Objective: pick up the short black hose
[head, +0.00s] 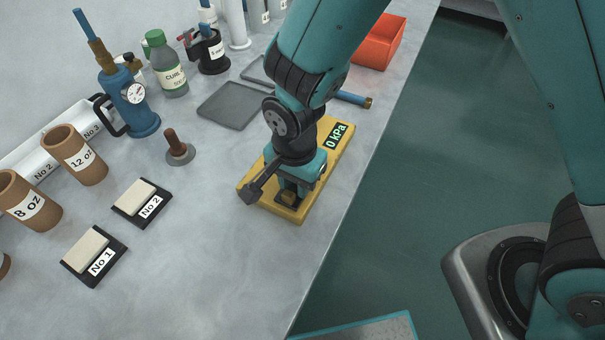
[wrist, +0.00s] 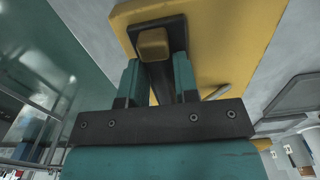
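My gripper (head: 291,190) points down over the near end of a yellow gauge block (head: 335,152) that reads 0 kPa. In the wrist view the two teal fingers (wrist: 159,82) stand a little apart. A dark strip shows between them, below a brass-coloured block in a black surround (wrist: 153,43) on the yellow gauge. I cannot tell whether this dark strip is the short black hose, or whether the fingers touch it. No other short black hose can be made out.
A blue hose with a brass end (head: 353,98) and a red bin (head: 380,42) lie behind the gauge. A grey tray (head: 232,104), blue pump (head: 130,105), cups and numbered pads (head: 95,252) stand to the left. The bench edge is close on the right.

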